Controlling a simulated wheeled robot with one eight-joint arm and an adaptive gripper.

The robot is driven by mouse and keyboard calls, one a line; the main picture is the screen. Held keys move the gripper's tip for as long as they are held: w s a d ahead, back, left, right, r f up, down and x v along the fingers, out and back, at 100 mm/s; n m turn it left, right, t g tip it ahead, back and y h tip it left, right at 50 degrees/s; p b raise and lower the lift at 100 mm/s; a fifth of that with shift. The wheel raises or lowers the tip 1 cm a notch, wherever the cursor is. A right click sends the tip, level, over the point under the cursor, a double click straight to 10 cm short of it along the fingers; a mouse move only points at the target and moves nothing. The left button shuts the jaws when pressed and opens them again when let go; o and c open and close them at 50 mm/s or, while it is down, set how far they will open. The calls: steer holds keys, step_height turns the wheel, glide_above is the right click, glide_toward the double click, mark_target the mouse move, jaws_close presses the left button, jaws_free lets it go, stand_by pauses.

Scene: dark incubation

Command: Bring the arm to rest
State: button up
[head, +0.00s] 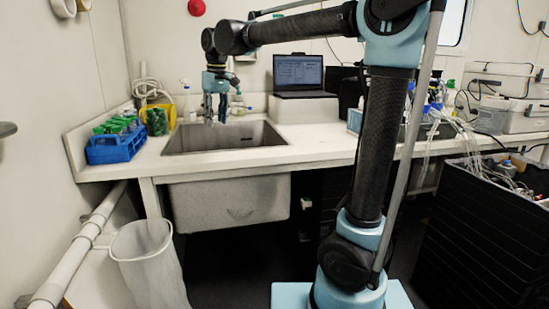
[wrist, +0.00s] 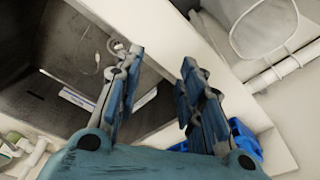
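My arm (head: 372,150) rises from its base at the front and bends left at the top, reaching over the counter. My gripper (head: 215,118) hangs pointing down above the back part of the sink (head: 180,153). In the wrist view, its two blue fingers (wrist: 160,68) stand apart with nothing between them. The sink (wrist: 50,75) fills the left side of that view. I cannot tell the exact height of the fingertips above the sink.
A blue rack (head: 115,149) with green-capped tubes stands left of the sink. A laptop (head: 299,75) stands behind to the right. A white bin (head: 148,265) is below the counter. A dark crate (head: 470,225) with tubing stands at the right. Cluttered equipment lines the right counter.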

steer(key=s+d+f+m, duration=0.25)
steer(key=d+f, duration=0.25)
steer(key=d, duration=0.7)
steer(key=s+d+f+m, duration=0.1)
steer(key=s+d+f, duration=0.35)
steer(key=d, duration=0.75)
steer(key=s+d+f+m, duration=0.2)
steer(key=s+d+f, duration=0.5)
steer(key=f, duration=0.3)
steer(key=s+d+f+m+t+h, duration=0.1)
steer(key=s+d+f+m, duration=0.2)
steer(key=s+d+f, duration=0.4)
step_height(320, 180, down, 3)
steer(key=shift+s+d+r, duration=0.15)
steer(key=shift+s+d, duration=0.2)
steer(key=shift+d, duration=0.25)
steer(key=shift+w+f, duration=0.2)
steer(key=shift+w, duration=0.25)
